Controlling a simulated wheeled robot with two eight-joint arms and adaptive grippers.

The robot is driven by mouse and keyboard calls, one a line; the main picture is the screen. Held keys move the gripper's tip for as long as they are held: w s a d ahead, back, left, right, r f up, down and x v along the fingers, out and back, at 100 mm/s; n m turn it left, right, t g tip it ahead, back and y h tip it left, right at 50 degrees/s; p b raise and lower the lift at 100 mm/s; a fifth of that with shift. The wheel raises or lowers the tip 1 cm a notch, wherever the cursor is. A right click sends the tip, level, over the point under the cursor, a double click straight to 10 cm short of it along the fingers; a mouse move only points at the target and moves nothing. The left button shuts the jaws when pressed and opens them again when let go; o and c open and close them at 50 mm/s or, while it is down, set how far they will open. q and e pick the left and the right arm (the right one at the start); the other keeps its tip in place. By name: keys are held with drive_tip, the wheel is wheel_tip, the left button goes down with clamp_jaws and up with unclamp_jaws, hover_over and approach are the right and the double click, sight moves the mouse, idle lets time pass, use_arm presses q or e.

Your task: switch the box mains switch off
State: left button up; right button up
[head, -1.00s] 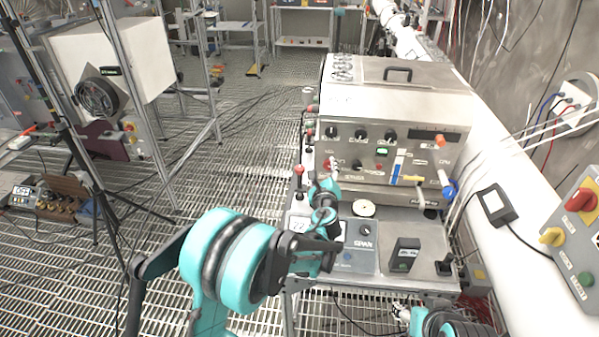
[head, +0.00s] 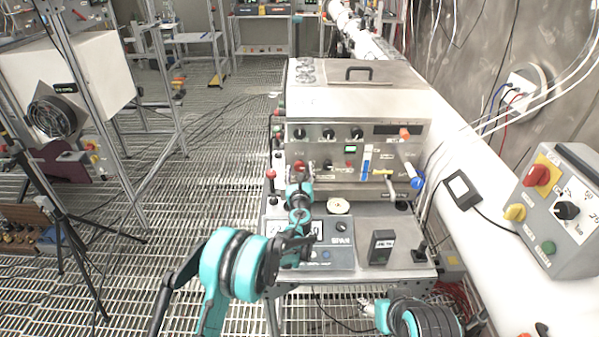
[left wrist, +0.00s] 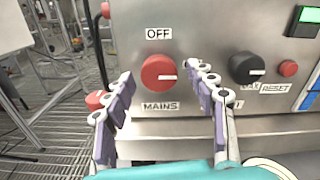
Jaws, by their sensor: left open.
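The metal box (head: 415,150) stands on a bench, its front panel facing me. Its mains switch is a round red knob (left wrist: 158,72) with a white line pointing right. The label OFF (left wrist: 158,34) is above the knob and the label MAINS (left wrist: 160,107) below. In the head view the knob is small and partly hidden by my left gripper (head: 299,180). In the left wrist view the left gripper (left wrist: 159,76) is open, its fingers on either side of the knob. I cannot tell whether they touch it. My right gripper is not visible; only part of that arm shows at the bottom.
Right of the mains knob are a black knob (left wrist: 246,68), a small red button (left wrist: 288,68) and a lit green display (head: 350,149). Red-topped posts (head: 271,176) stand left of the box. A grey control box (head: 565,215) is at the right. Open grating floor lies left.

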use_arm(q)
drive_tip(key=shift+w, duration=0.15)
drive_tip(key=c, duration=1.2)
drive_tip(key=shift+o, duration=0.2)
